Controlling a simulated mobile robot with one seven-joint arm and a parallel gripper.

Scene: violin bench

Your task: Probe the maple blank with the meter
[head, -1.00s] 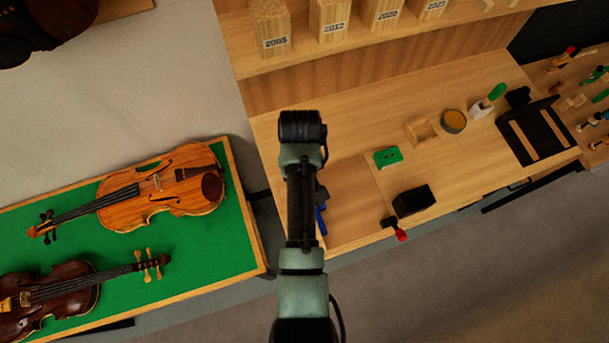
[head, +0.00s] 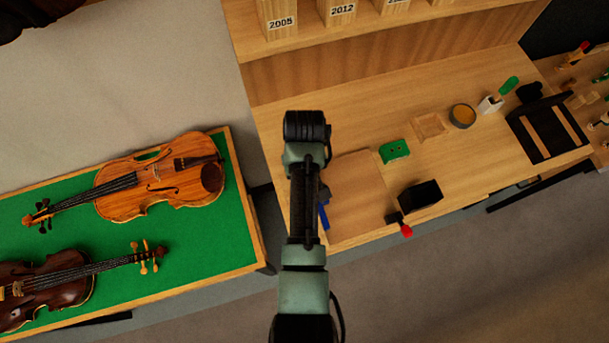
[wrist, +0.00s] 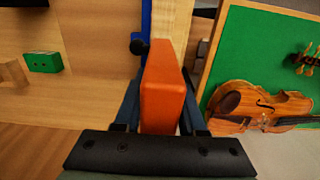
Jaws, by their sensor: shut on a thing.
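My gripper (wrist: 160,108) is shut on an orange, block-like thing, which I take to be the meter (wrist: 163,85). It points away from the wrist, and its tip shows no clear contact with anything. In the head view my arm hides the gripper and the meter. Several pale wood blocks with year labels stand on the shelf, among them the 2005 block (head: 280,17) and the 2012 block (head: 340,11). A flat brownish board (head: 358,195) lies on the bench right of my arm. I cannot tell which of these is the maple blank.
The bench (head: 300,105) carries a green block with two dark dots (head: 394,151), a black box (head: 420,196), a red-ended tool (head: 405,230), a round tin (head: 462,116) and a black rack (head: 545,128). A blue thing (head: 323,217) is beside my arm. Violins lie on a green table (head: 60,210).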

